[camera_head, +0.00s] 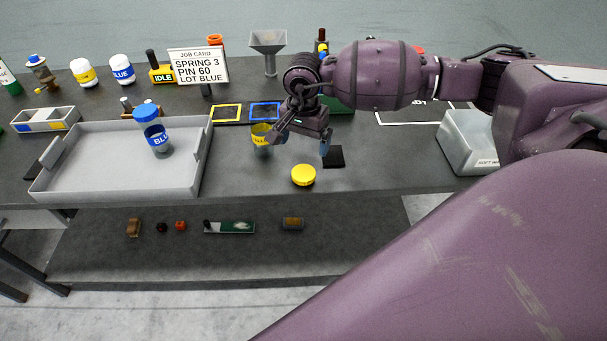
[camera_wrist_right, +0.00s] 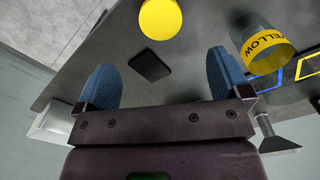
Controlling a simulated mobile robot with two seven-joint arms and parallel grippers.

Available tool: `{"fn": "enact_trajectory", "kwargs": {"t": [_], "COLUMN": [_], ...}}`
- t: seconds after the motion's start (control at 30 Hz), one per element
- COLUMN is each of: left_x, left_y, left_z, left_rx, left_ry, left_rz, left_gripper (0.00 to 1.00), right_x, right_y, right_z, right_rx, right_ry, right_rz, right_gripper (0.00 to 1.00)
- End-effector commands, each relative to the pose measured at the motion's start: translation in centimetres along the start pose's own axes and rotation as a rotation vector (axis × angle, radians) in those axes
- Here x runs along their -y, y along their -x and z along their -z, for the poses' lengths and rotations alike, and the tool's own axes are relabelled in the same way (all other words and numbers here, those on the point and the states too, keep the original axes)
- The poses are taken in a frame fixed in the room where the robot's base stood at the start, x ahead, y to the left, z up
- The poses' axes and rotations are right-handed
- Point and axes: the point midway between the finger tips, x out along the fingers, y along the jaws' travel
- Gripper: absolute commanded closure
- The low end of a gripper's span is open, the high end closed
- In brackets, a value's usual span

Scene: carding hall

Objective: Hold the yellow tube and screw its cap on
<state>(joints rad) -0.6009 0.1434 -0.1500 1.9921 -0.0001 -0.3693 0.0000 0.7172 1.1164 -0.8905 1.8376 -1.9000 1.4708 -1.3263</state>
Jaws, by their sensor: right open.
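The yellow tube (camera_head: 259,130) stands on the table, partly hidden behind my right gripper in the head view. Its yellow label band and clear wall show at the upper right of the right wrist view (camera_wrist_right: 265,47), outside the fingers. The yellow cap (camera_head: 303,175) lies on the table near the front edge, apart from the tube; it also shows at the top of the right wrist view (camera_wrist_right: 160,18). My right gripper (camera_head: 301,146) is open and empty above the table, its blue fingertips (camera_wrist_right: 160,65) spread apart. My left gripper is not in view.
A grey tray (camera_head: 95,175) at left holds a blue-capped tube (camera_head: 157,137). A black square pad (camera_head: 334,157) lies right of the cap. Yellow and blue frames (camera_head: 226,113), a job card (camera_head: 199,66) and a funnel (camera_head: 268,42) stand behind. A pale bin (camera_head: 462,150) is at right.

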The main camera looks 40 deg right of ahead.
Motion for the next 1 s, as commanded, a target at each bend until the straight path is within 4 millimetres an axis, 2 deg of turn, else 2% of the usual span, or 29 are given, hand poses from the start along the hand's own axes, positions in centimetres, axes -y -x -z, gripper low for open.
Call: {"fn": "enact_trajectory", "kwargs": {"t": [0.4, 0.83, 1.0], "left_x": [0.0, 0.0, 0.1], "left_y": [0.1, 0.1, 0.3], "left_z": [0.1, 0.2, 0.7], "left_rx": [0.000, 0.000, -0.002], "left_ry": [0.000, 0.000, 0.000], "left_rz": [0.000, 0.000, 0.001], "left_gripper": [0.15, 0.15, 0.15], "right_x": [0.0, 0.0, 0.0], "right_y": [-4.9, -5.8, -7.8], "right_z": [0.0, 0.0, 0.0], "right_rx": [0.002, 0.002, 0.003], "right_ry": [-0.002, -0.001, -0.003], "right_rz": [-0.001, -0.001, -0.002], "right_gripper": [0.05, 0.05, 0.05]}}
